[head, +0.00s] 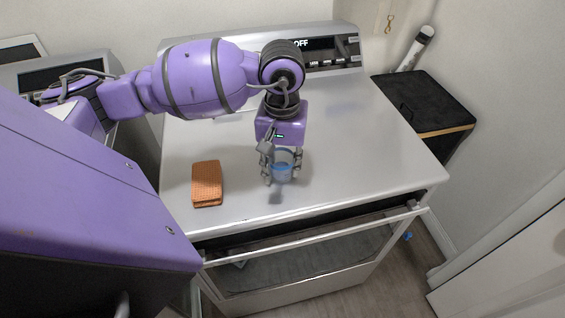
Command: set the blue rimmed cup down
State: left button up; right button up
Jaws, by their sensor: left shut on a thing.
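The blue-rimmed cup (283,171) is clear or pale with a blue band and is upright between the fingers of my left gripper (282,175). A shadow lies just in front of the cup. I cannot tell whether the cup's base touches the surface. The fingers hide the cup's sides. My right gripper is not in view.
An orange-brown folded cloth or sponge (207,184) lies on the washer top left of the cup. The control panel (325,52) is at the back. A black-topped box (424,103) stands at the right. The top right of the cup is clear.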

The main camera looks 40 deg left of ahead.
pick_arm(q)
jog(key=o, duration=1.1)
jog(key=shift+f, duration=0.15)
notch_tip(320, 180, up, 12)
jog(key=shift+r, duration=0.25)
